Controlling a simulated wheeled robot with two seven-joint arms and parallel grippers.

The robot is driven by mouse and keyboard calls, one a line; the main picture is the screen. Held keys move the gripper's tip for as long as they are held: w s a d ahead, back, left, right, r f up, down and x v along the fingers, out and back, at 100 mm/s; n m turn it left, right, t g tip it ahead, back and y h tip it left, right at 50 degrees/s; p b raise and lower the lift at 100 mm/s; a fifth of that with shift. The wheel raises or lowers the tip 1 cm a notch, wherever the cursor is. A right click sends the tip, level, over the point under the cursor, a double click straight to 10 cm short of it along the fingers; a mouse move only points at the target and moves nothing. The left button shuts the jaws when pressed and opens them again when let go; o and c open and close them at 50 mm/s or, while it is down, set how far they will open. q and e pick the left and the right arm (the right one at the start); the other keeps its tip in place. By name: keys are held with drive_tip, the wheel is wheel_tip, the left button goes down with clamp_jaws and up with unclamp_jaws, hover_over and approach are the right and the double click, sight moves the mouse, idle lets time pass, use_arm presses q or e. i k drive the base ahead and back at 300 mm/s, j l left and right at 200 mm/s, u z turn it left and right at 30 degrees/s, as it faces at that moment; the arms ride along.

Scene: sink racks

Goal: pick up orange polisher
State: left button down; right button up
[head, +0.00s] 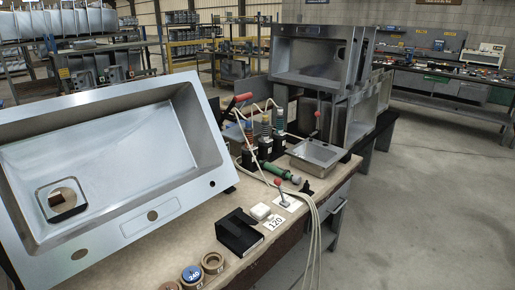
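Several upright hand tools with coloured bodies and dark bases stand in a cluster on the bench. Pale hoses loop around the cluster. Neither of my grippers is in view.
A large steel sink (110,150) leans on the bench at left. A green tool (282,172), a small metal tray (318,155), a black box (239,232) and tape rolls (212,262) lie nearby. Hoses hang over the right edge. Open floor (430,200) lies at right.

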sight(249, 133)
drive_tip(key=i+l+u, duration=0.15)
drive_tip(key=l+u, duration=0.15)
drive_tip(key=i+l+u, duration=0.25)
drive_tip(key=l+u, duration=0.3)
drive_tip(key=l, duration=0.15)
